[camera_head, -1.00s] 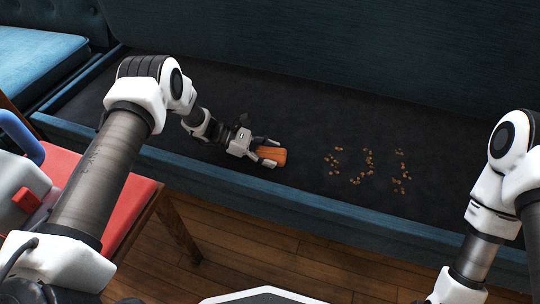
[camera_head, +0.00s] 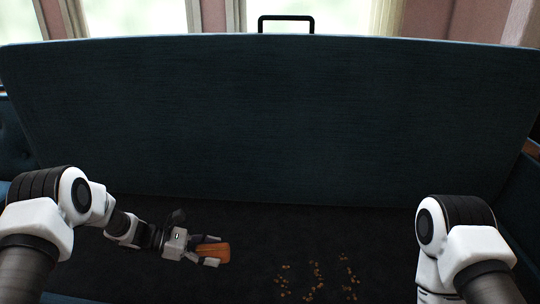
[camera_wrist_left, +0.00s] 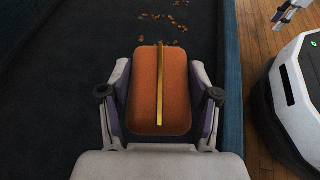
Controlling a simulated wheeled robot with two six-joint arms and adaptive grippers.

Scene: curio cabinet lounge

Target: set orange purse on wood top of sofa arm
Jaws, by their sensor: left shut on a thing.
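The orange purse (camera_head: 215,253) is between the fingers of my left gripper (camera_head: 211,251), low over the dark sofa seat. In the left wrist view the purse (camera_wrist_left: 145,90) has a gold strip along its middle, and the left gripper (camera_wrist_left: 160,105) is shut on its two sides. I cannot tell whether the purse touches the seat. A brown strip of wood (camera_head: 533,149) shows on the sofa arm at the far right edge. My right arm is at the right of the head view, its gripper out of frame. Part of the right gripper (camera_wrist_left: 283,14) shows small in the left wrist view.
Small brown crumbs (camera_head: 315,280) lie scattered on the seat, right of the purse. The tall blue sofa back (camera_head: 280,120) rises behind. A black handle-like frame (camera_head: 286,20) sticks up behind it. Wood floor (camera_wrist_left: 262,30) shows beyond the seat's front edge.

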